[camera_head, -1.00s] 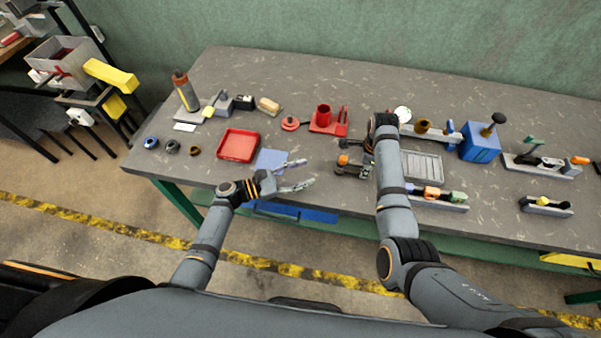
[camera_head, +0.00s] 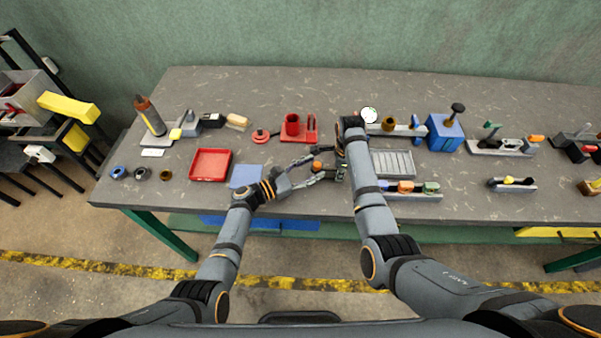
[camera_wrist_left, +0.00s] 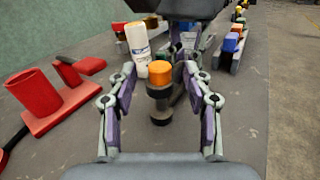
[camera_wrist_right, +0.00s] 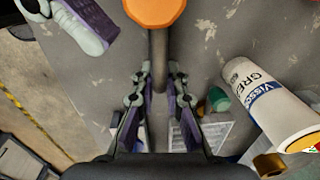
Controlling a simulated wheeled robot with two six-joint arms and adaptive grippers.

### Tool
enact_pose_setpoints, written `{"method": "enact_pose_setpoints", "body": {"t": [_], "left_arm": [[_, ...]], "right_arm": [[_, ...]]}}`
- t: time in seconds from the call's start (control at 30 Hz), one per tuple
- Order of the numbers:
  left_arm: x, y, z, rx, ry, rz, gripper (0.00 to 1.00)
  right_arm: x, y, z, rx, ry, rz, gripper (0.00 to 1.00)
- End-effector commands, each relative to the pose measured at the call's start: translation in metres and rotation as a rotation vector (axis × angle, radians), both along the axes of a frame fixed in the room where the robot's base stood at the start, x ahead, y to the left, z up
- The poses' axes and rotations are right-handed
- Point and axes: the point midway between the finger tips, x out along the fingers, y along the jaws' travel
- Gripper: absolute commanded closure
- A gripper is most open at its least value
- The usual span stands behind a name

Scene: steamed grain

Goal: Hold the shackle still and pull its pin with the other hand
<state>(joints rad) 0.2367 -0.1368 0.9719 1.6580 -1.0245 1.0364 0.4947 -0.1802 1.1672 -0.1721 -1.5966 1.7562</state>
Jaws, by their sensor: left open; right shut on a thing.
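The shackle's orange knob (camera_head: 317,166) shows near the table's front edge in the head view. In the left wrist view the orange knob (camera_wrist_left: 159,73) tops a dark upright body, between my left fingers. My left gripper (camera_wrist_left: 161,84) is open, one finger on each side, with no clear contact. In the right wrist view the knob (camera_wrist_right: 155,9) is at the top, and a grey metal bar (camera_wrist_right: 158,50) runs from it between my right fingers. My right gripper (camera_wrist_right: 159,78) is shut on this bar of the shackle. Its arm hides part of the shackle in the head view.
A white grease cartridge (camera_wrist_right: 268,98) stands close to my right gripper. A red holder (camera_head: 297,129), a red tray (camera_head: 210,165) and a blue mat (camera_head: 246,175) lie to the left. A slotted grey tray (camera_head: 392,163) lies to the right.

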Motion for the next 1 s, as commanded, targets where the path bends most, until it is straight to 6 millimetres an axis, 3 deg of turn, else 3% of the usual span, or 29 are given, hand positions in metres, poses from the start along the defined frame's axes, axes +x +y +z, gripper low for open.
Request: {"method": "enact_pose_setpoints", "body": {"t": [0.27,0.63,1.0], "left_arm": [[0.001,-0.002,0.000,0.000,0.000,0.000,0.50],[0.001,-0.001,0.000,0.001,0.000,0.000,1.00],[0.001,-0.002,0.013,-0.001,-0.003,-0.001,1.00]], "right_arm": [[0.000,0.000,0.000,-0.001,-0.002,-0.001,1.00],[0.000,0.000,0.000,-0.001,-0.001,0.000,1.00],[0.000,0.000,0.000,-0.001,-0.001,0.000,1.00]]}}
